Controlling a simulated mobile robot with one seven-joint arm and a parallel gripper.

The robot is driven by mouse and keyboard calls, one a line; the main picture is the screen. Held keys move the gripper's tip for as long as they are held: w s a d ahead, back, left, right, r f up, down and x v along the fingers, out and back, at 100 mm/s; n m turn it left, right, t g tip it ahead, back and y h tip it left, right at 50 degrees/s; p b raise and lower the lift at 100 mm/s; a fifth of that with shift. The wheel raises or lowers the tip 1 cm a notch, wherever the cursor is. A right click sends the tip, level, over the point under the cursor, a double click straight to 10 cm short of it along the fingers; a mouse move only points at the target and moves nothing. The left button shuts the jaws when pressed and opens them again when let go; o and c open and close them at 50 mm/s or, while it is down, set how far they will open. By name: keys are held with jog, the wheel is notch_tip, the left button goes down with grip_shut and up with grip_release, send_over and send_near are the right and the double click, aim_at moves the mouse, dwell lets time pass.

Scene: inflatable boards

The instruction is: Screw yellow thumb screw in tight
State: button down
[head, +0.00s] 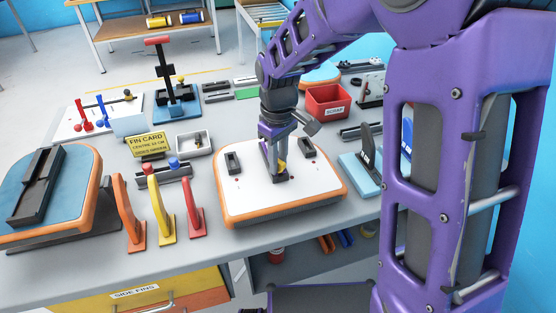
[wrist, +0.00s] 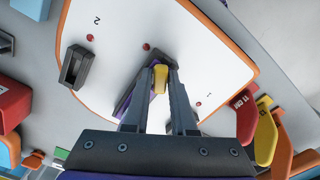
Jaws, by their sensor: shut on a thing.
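The yellow thumb screw (head: 281,166) is between the fingertips of my gripper (head: 275,172), over the middle of the white board with an orange rim (head: 236,202). In the wrist view the yellow screw (wrist: 160,78) shows between the two grey fingers of my gripper (wrist: 159,82), which are shut on it. The screw is at a dark fin box (head: 283,178) on the board. How deep the screw sits is hidden by the fingers.
Two more dark boxes (head: 232,163) (head: 307,148) stand on the board. Orange, yellow and red fins (head: 193,207) stand to its left. A fin card (head: 148,145), a white tray (head: 194,145) and a red scrap bin (head: 328,102) are behind. A pale blue block (head: 360,174) is at right.

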jog(key=shift+m, duration=1.8)
jog(key=shift+m, duration=0.4)
jog(key=c, duration=0.7)
grip_release()
jog(key=shift+o, duration=0.2)
